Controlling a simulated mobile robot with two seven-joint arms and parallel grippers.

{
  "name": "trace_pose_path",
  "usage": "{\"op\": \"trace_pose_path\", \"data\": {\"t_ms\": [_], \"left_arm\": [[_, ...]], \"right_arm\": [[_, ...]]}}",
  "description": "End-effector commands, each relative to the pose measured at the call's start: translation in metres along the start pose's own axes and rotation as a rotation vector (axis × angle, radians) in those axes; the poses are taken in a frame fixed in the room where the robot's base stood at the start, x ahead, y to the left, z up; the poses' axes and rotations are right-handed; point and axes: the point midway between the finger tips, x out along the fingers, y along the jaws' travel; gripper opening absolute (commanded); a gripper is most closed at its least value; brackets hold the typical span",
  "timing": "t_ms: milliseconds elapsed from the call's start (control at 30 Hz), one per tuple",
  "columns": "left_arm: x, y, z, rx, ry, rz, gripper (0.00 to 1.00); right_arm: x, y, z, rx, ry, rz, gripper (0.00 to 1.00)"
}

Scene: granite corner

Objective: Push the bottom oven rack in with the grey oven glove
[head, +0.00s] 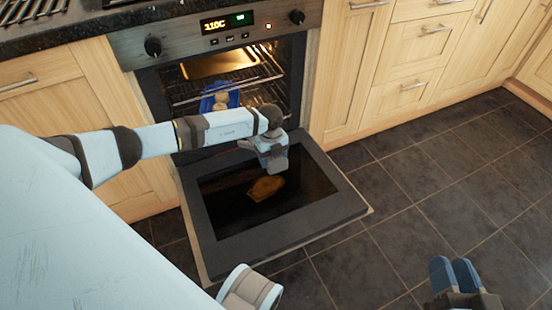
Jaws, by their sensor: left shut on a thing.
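The oven (225,45) is open, its door (330,205) lowered flat. A wire oven rack (262,80) shows inside, below a golden tray (218,63). A blue dish (233,98) with round pale items sits lower in the oven. My left arm crosses in front and hides much of the lower opening, so I cannot tell how far out the bottom rack is. My left gripper (274,160) is above the door, shut on a grey thing, apparently the oven glove (273,153).
An orange-brown patch (265,188) shows on the door glass; I cannot tell if it is an object or a reflection. Wooden cupboards (385,85) flank the oven, with a dark worktop (45,28) at upper left. The tiled floor (420,190) right of the door is clear.

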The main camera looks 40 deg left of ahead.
Motion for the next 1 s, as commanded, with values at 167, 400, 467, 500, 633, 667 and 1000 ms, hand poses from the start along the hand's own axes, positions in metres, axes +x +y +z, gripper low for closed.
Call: {"op": "trace_pose_path", "data": {"t_ms": [167, 400, 467, 500, 633, 667, 1000], "left_arm": [[-0.001, 0.0, 0.003, 0.001, 0.0, -0.001, 0.31], [-0.001, 0.0, 0.005, 0.0, 0.0, -0.001, 0.31], [-0.001, 0.0, 0.009, -0.001, 0.0, -0.001, 0.31], [-0.001, 0.0, 0.012, -0.002, 0.0, -0.001, 0.31], [-0.002, 0.0, 0.024, -0.001, 0.0, -0.001, 0.31], [-0.003, 0.0, 0.027, -0.002, -0.001, -0.001, 0.31], [-0.006, -0.001, 0.057, -0.001, -0.001, -0.001, 0.31]], "right_arm": [[0.0, 0.0, 0.001, 0.0, 0.0, 0.0, 0.31], [0.0, 0.0, 0.001, 0.0, 0.0, 0.0, 0.31], [0.0, 0.001, 0.002, 0.0, 0.0, 0.0, 0.31], [0.0, 0.001, 0.003, 0.0, 0.0, 0.0, 0.31], [0.001, 0.001, 0.006, 0.0, 0.0, 0.0, 0.31], [0.001, 0.001, 0.007, 0.0, 0.0, 0.0, 0.31], [0.002, 0.003, 0.016, 0.0, 0.0, 0.0, 0.31]]}}
